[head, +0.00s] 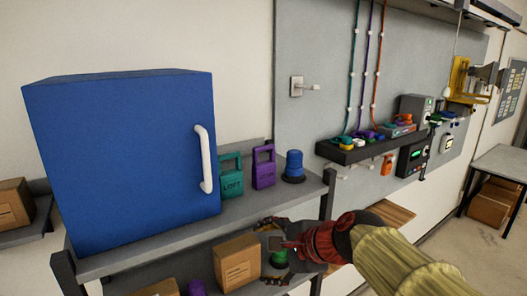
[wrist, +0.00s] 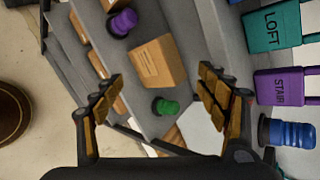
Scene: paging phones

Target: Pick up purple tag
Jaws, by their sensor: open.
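The purple tag (head: 264,168) stands upright on the upper shelf, between a teal tag (head: 231,177) and a blue knob-like object (head: 294,166). In the wrist view the purple tag (wrist: 279,87) reads STAIR and lies at the right, outside my fingers. The teal tag (wrist: 272,28) there reads LOFT. My gripper (head: 267,251) is in front of the shelving, below the purple tag and apart from it. In the wrist view my gripper (wrist: 162,82) has its fingers spread with nothing held between them.
A blue cabinet (head: 120,165) with a white handle fills the left of the upper shelf (head: 150,255). The lower shelf holds a cardboard box (head: 237,262), a green knob (wrist: 165,106) and a purple knob (wrist: 122,22). A black wall ledge (head: 345,152) with coloured items is at the right.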

